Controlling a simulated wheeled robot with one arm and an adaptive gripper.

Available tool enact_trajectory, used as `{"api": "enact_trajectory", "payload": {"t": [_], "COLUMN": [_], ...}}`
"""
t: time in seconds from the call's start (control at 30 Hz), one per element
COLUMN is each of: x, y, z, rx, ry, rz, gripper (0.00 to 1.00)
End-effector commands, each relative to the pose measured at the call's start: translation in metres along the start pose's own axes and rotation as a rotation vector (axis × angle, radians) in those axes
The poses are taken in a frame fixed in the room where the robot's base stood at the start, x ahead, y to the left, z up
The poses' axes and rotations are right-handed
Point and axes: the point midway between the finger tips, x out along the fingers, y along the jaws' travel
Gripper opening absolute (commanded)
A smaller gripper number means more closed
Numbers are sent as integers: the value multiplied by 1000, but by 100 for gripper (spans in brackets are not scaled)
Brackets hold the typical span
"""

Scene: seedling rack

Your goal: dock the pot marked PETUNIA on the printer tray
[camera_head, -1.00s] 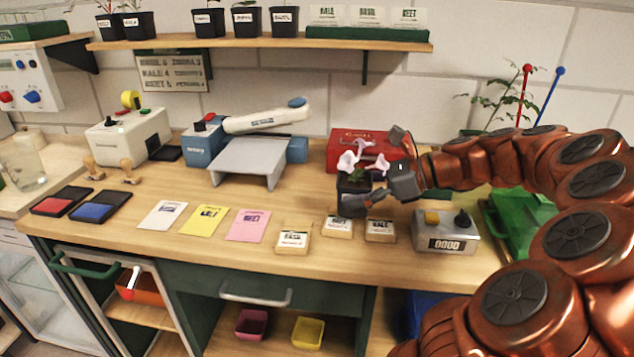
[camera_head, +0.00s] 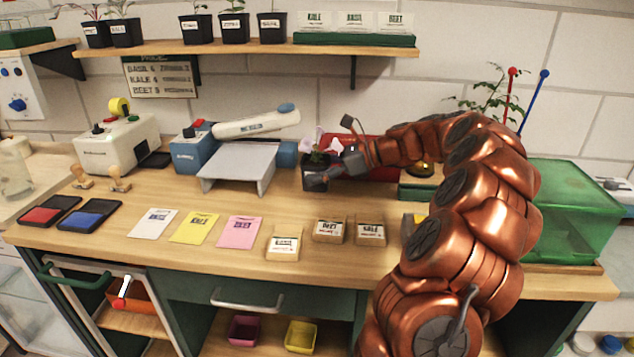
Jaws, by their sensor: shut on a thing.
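A small black pot (camera_head: 314,172) with a pinkish-white flower is between the fingers of my gripper (camera_head: 326,174), just right of the printer. I cannot read any marking on it. My gripper is shut on the pot, which looks upright at or just above the table; I cannot tell whether it touches. The blue printer (camera_head: 190,152) stands at the back of the table. Its grey tray (camera_head: 238,163) sticks out to the front and is empty. A white arm-like part with a blue knob (camera_head: 285,108) reaches over the tray.
A red box (camera_head: 377,172) is behind my gripper. White, yellow and pink packets (camera_head: 195,228) and several wooden label blocks (camera_head: 284,243) lie in front. Red and blue ink pads (camera_head: 90,212) lie at left. Black pots (camera_head: 234,27) line the shelf. A green clear bin (camera_head: 575,205) is at right.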

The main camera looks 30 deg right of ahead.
Motion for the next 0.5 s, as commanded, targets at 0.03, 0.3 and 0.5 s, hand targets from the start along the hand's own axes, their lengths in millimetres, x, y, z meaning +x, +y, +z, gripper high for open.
{"api": "enact_trajectory", "payload": {"t": [0.03, 0.3, 0.5], "x": [2, 13, 12], "y": [0, 1, 1], "z": [-5, -30, -30], "rx": [3, 4, 2], "ry": [-1, -1, -1], "rz": [0, 4, 2], "gripper": [19, 19, 19]}}
